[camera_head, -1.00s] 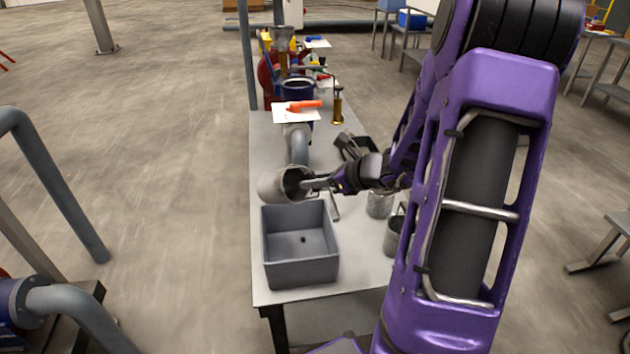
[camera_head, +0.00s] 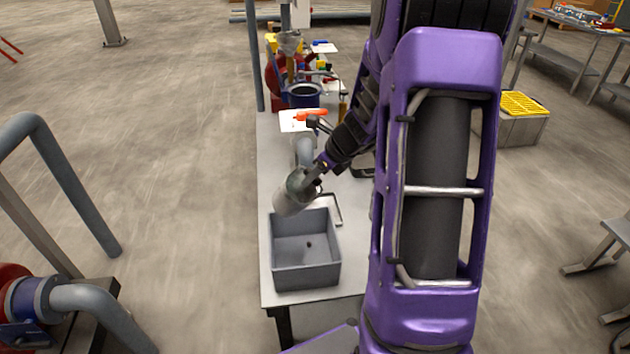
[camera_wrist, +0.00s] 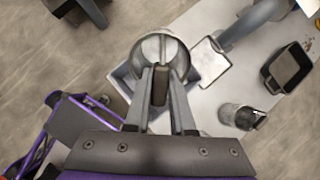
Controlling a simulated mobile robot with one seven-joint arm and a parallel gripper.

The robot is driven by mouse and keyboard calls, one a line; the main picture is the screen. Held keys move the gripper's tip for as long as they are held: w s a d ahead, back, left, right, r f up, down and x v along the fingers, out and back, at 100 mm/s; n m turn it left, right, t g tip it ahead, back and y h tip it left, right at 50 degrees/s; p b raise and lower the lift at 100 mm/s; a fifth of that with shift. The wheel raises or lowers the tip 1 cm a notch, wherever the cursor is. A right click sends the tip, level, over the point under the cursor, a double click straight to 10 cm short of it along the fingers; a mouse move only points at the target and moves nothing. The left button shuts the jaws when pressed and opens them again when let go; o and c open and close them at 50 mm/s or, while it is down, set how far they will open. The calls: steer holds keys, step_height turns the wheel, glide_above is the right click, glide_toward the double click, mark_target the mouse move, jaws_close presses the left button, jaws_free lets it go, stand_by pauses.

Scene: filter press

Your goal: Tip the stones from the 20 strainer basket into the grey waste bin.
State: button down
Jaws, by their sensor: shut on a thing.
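My gripper (camera_head: 314,174) is shut on the rim or handle of a grey metal strainer basket (camera_head: 292,198). I cannot tell whether stones are inside the basket.
The wrist view shows another metal basket (camera_wrist: 238,117) and a dark tray (camera_wrist: 287,68) on the table. Farther back are a blue-rimmed pot (camera_head: 303,96), an orange object on white paper (camera_head: 312,115) and a grey pipe (camera_head: 304,150).

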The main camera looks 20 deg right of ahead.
steer(key=r+g, duration=0.1)
steer(key=r, duration=0.1)
steer(key=w+a+r+g+h, duration=0.1)
steer(key=g, duration=0.1)
steer(key=w+r+g+h, duration=0.1)
steer(key=r, duration=0.1)
steer(key=shift+w+a+r, duration=0.15)
steer(key=shift+w+r, duration=0.05)
steer(key=shift+r, duration=0.15)
steer(key=shift+w+r+g+h, duration=0.15)
steer(key=shift+r+g+h, duration=0.45)
steer(key=shift+r+g, duration=0.3)
